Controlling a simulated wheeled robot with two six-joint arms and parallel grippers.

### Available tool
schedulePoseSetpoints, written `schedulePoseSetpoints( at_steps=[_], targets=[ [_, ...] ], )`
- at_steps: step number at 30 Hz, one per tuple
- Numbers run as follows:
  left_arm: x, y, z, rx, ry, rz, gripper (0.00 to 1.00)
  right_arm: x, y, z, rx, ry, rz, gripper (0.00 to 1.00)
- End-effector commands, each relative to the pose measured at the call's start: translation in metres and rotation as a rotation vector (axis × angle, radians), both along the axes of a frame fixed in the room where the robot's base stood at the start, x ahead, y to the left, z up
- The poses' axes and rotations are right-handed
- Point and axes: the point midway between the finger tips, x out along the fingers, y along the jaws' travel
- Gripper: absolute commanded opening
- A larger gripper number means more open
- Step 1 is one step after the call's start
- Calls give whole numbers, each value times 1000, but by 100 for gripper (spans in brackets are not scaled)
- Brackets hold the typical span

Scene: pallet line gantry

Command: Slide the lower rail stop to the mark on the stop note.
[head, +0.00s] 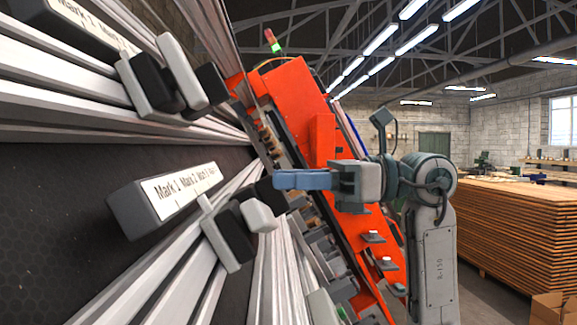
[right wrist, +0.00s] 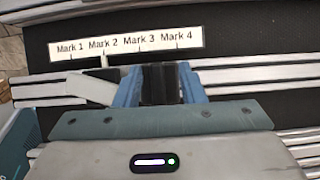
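The lower rail stop (head: 230,240) sits on the lower rail in the head view, with a black body, pale plates and a dark grip block. Its pale pointer (right wrist: 104,62) stands at Mark 2 on the white scale (right wrist: 125,45), which runs from Mark 1 to Mark 4. My right gripper (head: 280,181) reaches the stop from the right. In the right wrist view its blue fingers (right wrist: 160,86) lie on both sides of the dark block, with no clear gap. My left gripper is not in view. I see no stop note in these views.
A similar upper stop (head: 150,85) sits on the upper rail, beside its own mark scale (head: 90,22). An orange machine (head: 300,100) stands behind my right gripper. Stacked boards (head: 515,225) and a cardboard box (head: 550,308) are at the right.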

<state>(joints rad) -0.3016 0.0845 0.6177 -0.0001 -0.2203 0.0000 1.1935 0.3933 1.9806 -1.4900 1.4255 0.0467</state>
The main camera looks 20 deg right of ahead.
Motion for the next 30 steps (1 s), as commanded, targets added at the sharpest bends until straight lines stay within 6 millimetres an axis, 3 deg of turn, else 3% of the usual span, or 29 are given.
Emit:
schedulePoseSetpoints(
  at_steps=[5,12,13,18,25,30],
  targets=[
    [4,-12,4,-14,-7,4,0,2,8,0,1,0,0,36],
    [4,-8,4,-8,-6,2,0,2,8,0,1,0,0,36],
    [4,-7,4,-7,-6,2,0,2,8,0,1,0,0,34],
    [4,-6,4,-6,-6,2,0,2,8,0,1,0,0,1],
    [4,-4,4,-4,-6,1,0,4,7,0,2,0,-1,0],
    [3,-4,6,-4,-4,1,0,32,-1,2,5,5,-2,0]
  ],
)
